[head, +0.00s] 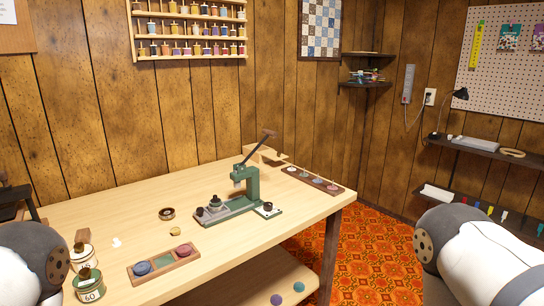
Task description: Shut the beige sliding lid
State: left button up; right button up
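A small beige box-like thing (272,158) stands at the back of the table, behind the green press. It may carry the beige sliding lid, but it is small and partly hidden by the press and its lever. I cannot tell how far the lid is open. Neither of my grippers is in view. Only grey and white parts of my arms show, at the lower left and lower right edges.
The green hand press (245,192) with a raised lever stands on the wooden table (130,205). A tray of colored pads (163,263), jars (88,285) and a wooden strip with spools (313,182) are also there. The table's left middle is mostly clear.

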aim_at(273, 155)
jog(key=i+l+u, duration=0.25)
jog(key=l, duration=0.5)
jog(key=i+l+u, duration=0.1)
jog(key=l+u, duration=0.2)
jog(key=l, duration=0.45)
jog(key=l+u, duration=0.25)
jog(key=l, duration=0.55)
jog(key=i+l, duration=0.05)
